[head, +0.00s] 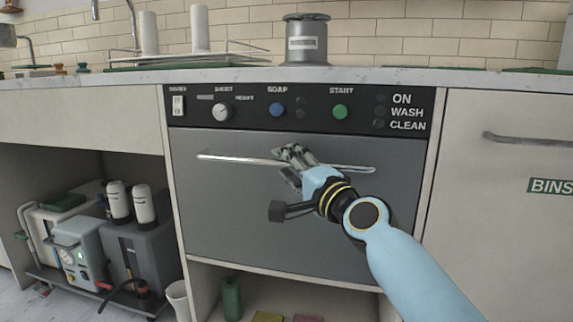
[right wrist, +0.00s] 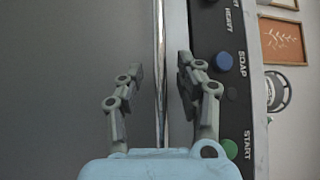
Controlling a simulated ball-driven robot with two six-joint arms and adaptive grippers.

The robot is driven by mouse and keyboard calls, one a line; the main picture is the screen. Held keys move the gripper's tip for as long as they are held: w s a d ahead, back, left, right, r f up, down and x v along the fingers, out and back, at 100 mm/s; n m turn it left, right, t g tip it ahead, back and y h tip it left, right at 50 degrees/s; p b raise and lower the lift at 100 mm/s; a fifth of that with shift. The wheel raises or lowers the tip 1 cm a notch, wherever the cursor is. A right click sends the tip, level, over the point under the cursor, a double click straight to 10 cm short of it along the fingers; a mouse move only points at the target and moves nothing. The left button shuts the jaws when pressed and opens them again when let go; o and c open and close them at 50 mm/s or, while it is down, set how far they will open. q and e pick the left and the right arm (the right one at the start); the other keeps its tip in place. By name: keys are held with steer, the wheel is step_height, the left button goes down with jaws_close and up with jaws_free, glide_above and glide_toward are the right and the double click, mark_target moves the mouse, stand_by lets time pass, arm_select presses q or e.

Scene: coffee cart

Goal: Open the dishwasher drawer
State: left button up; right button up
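The dishwasher drawer (head: 225,205) is a grey front under a black control panel (head: 260,112), and it looks shut. Its long thin metal handle (head: 230,158) runs across the upper part of the front. My right gripper (head: 288,162) is at the middle of the handle. In the right wrist view the handle (right wrist: 161,105) passes between the two spread fingers of the right gripper (right wrist: 159,68), with gaps on both sides. The gripper is open and hides part of the handle in the head view. My left gripper is not in view.
A pale counter (head: 365,77) above holds a metal canister (head: 306,42) and a rack. A cupboard (head: 500,210) with its own handle stands at right. Pumps and machines (head: 140,245) sit in the open bay at lower left. A shelf below the dishwasher holds a green bottle (head: 232,298).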

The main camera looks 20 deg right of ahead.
steer(key=shift+w+a, duration=0.1)
steer(key=shift+w, duration=0.3)
steer(key=shift+c, duration=0.4)
jaws_close()
